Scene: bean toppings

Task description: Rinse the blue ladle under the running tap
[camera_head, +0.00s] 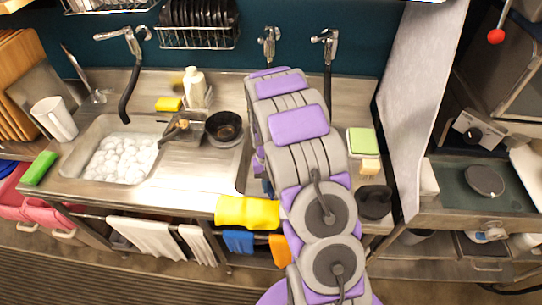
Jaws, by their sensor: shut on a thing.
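My arm reaches up across the right sink (243,178) and hides most of it. My gripper is not in view; the arm covers where it would be. A small dark blue patch (267,187) shows at the arm's left edge, low over the sink. I cannot tell whether it is the blue ladle. At the back wall stand a short tap (268,45) and a taller tap (326,42) with a black hose. Another tap (130,42) with a black spout stands over the left side. I see no running water; the area behind my arm is hidden.
The left sink (72,160) is full of white foam. A pan (224,127), a white bottle (194,86) and a yellow sponge (168,104) stand between the sinks. A green-topped box (361,141) sits right of my arm. A grey partition (412,110) closes off the right.

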